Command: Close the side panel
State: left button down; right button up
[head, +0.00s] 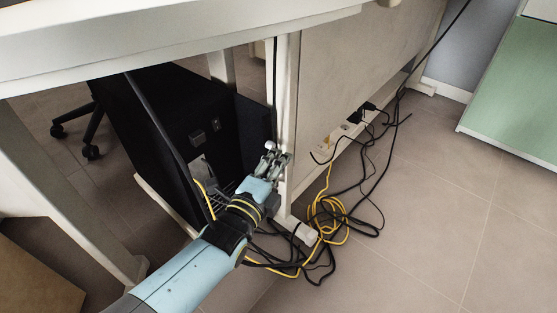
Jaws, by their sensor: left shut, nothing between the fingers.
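A black computer tower (165,115) stands on a low pale stand under the white desk, with its back side facing me. A dark upright panel (254,128) shows at its right, beside the white desk leg; it appears to be the side panel, and I cannot tell how far it stands from the case. My left gripper (273,152) is shut and empty, in front of the lower right part of this panel and close to the leg. I cannot tell whether it touches either. The gripper and forearm hide part of the tower's lower right. My right gripper is not in view.
The white desk leg (289,110) and the desk's pale back panel (350,65) stand to the right of the gripper. Yellow and black cables (328,212) lie tangled on the floor below. The tiled floor (450,200) at the right is clear. A green-fronted cabinet (515,90) stands far right.

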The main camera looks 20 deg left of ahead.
aim_at(261, 140)
pick_arm(q)
jog(key=shift+a, duration=0.1)
jog(key=a, duration=0.2)
jog(key=w+a, duration=0.1)
jog(key=a, duration=0.1)
jog(key=w+a, duration=0.1)
jog(key=a, duration=0.1)
jog(key=shift+w+a, duration=0.25)
jog(key=shift+a, duration=0.15)
jog(key=shift+d, duration=0.1)
